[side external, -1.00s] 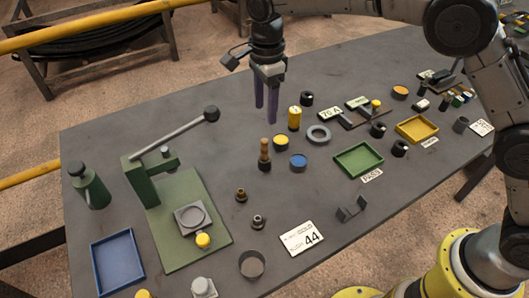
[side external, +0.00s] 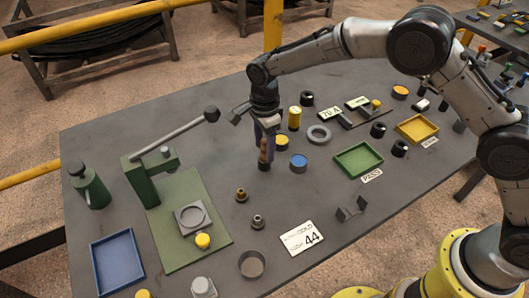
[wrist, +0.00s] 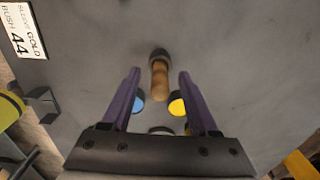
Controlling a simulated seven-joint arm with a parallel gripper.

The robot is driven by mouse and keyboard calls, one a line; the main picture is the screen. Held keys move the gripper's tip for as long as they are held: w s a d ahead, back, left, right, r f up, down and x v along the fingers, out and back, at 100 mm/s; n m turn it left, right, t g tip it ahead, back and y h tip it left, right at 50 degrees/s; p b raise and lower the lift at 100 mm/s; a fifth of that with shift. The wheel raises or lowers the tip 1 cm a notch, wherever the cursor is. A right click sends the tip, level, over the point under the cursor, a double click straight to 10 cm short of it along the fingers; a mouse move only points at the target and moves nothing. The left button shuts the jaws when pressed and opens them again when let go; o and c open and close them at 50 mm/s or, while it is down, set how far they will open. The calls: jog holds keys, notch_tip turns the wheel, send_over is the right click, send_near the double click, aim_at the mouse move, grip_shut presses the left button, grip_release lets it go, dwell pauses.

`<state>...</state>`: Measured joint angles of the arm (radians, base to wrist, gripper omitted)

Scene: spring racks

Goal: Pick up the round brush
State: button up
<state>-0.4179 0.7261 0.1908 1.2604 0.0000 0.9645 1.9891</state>
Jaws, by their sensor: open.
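The round brush (side external: 264,154) stands upright on the grey table, with a light wooden handle and a dark round base. In the wrist view the brush (wrist: 159,80) shows ahead, between the two purple fingers, its dark head at the top. My gripper (side external: 265,143) is open and hangs pointing down at the brush. Its fingers lie one to each side of the handle in the picture, with a gap on both sides in the wrist view (wrist: 160,75). I cannot tell how far down the handle the fingertips reach.
A blue-topped round pot (side external: 298,161) and a yellow-topped one (side external: 282,142) stand close to the right of the brush. A green lever press (side external: 150,180) stands to the left. A green tray (side external: 359,160) lies farther right. Bare table surrounds the front of the brush.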

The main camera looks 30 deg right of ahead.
jog(key=shift+f, duration=0.9)
grip_shut()
